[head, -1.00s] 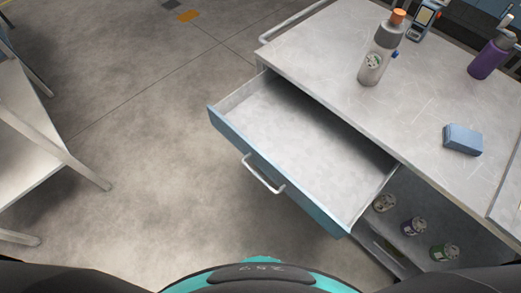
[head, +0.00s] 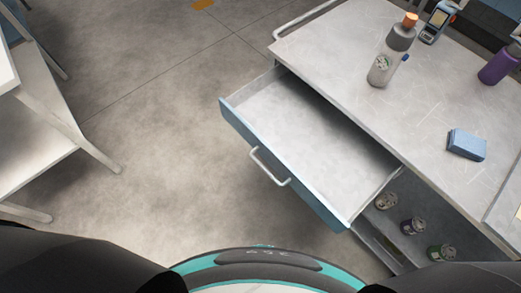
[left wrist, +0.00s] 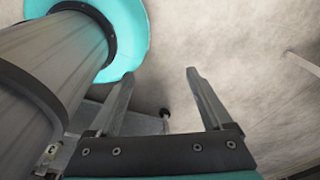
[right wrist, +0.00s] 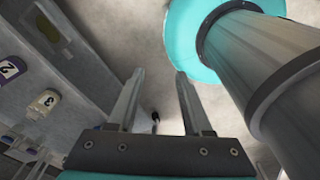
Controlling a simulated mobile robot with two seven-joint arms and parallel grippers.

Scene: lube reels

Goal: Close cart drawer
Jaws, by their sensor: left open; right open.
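The cart (head: 345,55) stands at the right in the head view. Its drawer (head: 310,125) is pulled well out and looks empty. The drawer has a blue front with a pale bar handle (head: 269,167) that faces the lower left. My left gripper (left wrist: 160,85) is open and empty in the left wrist view, above the floor. My right gripper (right wrist: 157,85) is open and empty in the right wrist view. Neither gripper shows in the head view, and neither touches the drawer or its handle.
On the cart top are a grey bottle with an orange cap (head: 392,52), a blue block (head: 467,145), a purple bottle (head: 499,65) and a handheld device (head: 437,22). Small jars (head: 413,226) stand on the lower shelf. A metal table (head: 35,140) is at the left. Floor between is clear.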

